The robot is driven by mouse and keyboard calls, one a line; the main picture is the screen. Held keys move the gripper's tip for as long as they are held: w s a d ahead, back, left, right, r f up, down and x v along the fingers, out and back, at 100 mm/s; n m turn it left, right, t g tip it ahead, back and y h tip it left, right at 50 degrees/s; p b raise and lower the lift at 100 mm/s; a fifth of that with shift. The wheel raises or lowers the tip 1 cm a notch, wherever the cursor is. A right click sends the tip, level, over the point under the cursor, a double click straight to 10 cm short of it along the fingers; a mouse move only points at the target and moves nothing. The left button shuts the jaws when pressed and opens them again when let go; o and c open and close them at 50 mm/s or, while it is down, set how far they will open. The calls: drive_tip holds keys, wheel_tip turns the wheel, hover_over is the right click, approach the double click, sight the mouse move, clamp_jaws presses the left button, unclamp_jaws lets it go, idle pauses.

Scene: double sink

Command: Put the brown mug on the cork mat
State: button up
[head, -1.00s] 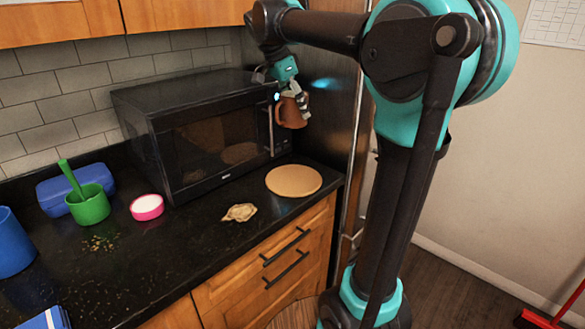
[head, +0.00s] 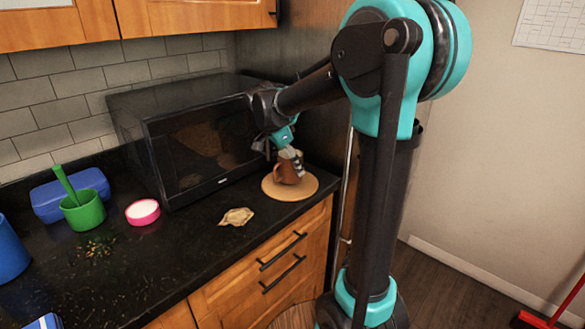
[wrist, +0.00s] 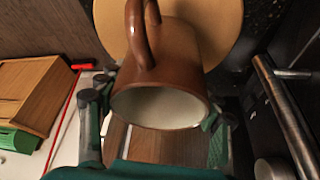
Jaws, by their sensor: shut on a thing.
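The brown mug (head: 286,172) is held by my gripper (head: 291,158) over the round cork mat (head: 303,190), near the right end of the counter. In the wrist view, the mug (wrist: 185,50) sits between my two fingers (wrist: 158,112), its pale open mouth facing the camera and its handle toward the upper left. The cork mat (wrist: 228,25) lies behind the mug there. The mug looks tilted in the head view. I cannot tell if its bottom touches the mat.
A black microwave (head: 195,140) stands just left of the gripper. A crumpled beige item (head: 237,217) lies left of the mat. Farther left are a pink-rimmed bowl (head: 143,212), a green cup (head: 84,211) and a blue container (head: 48,198).

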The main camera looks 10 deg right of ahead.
drive_tip(key=shift+f, duration=0.7)
drive_tip(key=o, duration=1.4)
drive_tip(key=shift+f, duration=0.1)
drive_tip(key=v, duration=1.2)
